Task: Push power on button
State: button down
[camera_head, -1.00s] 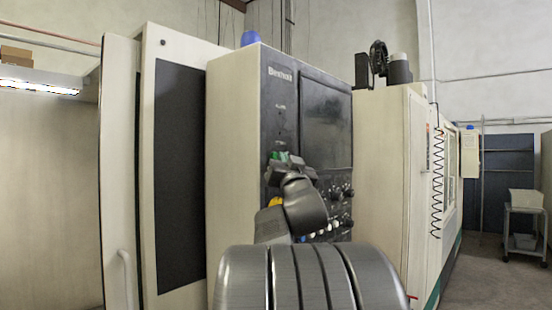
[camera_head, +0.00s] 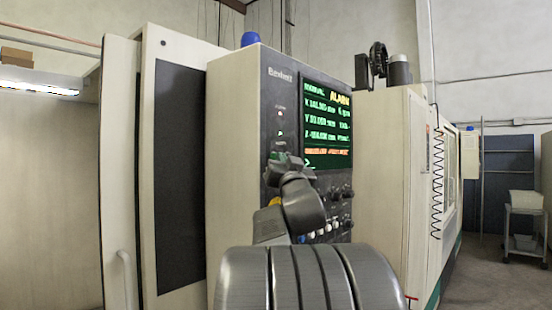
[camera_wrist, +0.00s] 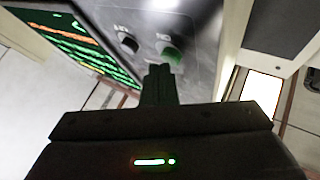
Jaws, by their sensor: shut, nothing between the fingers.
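The power on button is a green round button (camera_wrist: 174,54) on the grey control panel in the wrist view, beside a blurred label. A black button (camera_wrist: 128,42) sits to its left. My gripper (camera_wrist: 160,72) is shut and empty, with its fingertips right at the green button's lower left edge. I cannot tell whether they touch it. In the head view my gripper (camera_head: 280,158) is against the panel's left part and mostly hides the buttons there. The machine's screen (camera_head: 327,125) is lit with green text and the word ALARM.
Small lamps (camera_head: 280,114) are on the panel above my gripper. Several knobs and buttons (camera_head: 340,195) are below the screen. A tall beige door with a dark window (camera_head: 180,170) stands to the left. A cart (camera_head: 525,215) stands far right.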

jog(key=shift+s+d, duration=0.4)
jog(key=shift+d, duration=0.1)
jog(key=s+d+p, duration=0.1)
jog(key=d, duration=0.1)
jog(key=s+d+p, duration=0.1)
jog(key=s+d, duration=0.1)
dwell(0.4)
